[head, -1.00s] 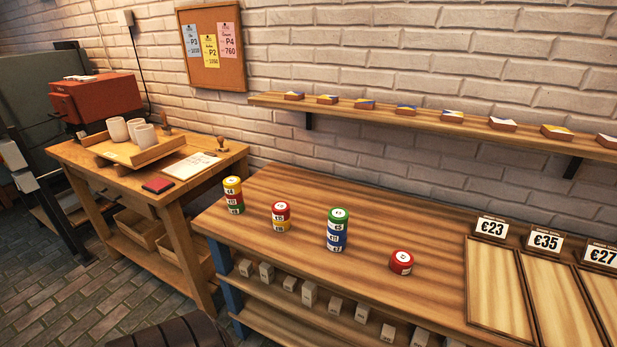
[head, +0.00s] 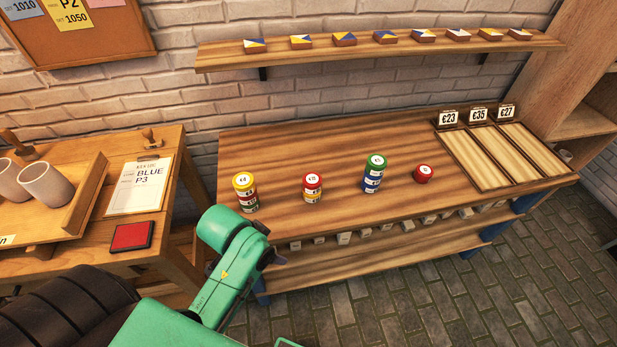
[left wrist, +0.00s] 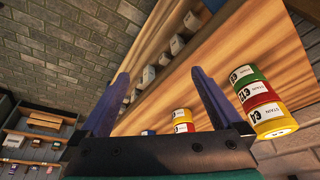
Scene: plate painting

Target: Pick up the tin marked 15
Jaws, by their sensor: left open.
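A red tin (head: 312,181) tops a short stack, on a yellow tin (head: 312,195); its mark looks like 15 but is small. My left gripper (left wrist: 160,75) is open and empty, by the bench's front edge. In the head view my green arm hides most of it. My right gripper is not in view.
The bench (head: 300,150) also holds a green-topped stack (head: 375,162), a lone red tin (head: 423,173) and price-tagged trays (head: 470,160) at right. Pale blocks (head: 343,238) line the shelf below. A side table (head: 155,210) stands at left. A wall shelf (head: 270,62) hangs above.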

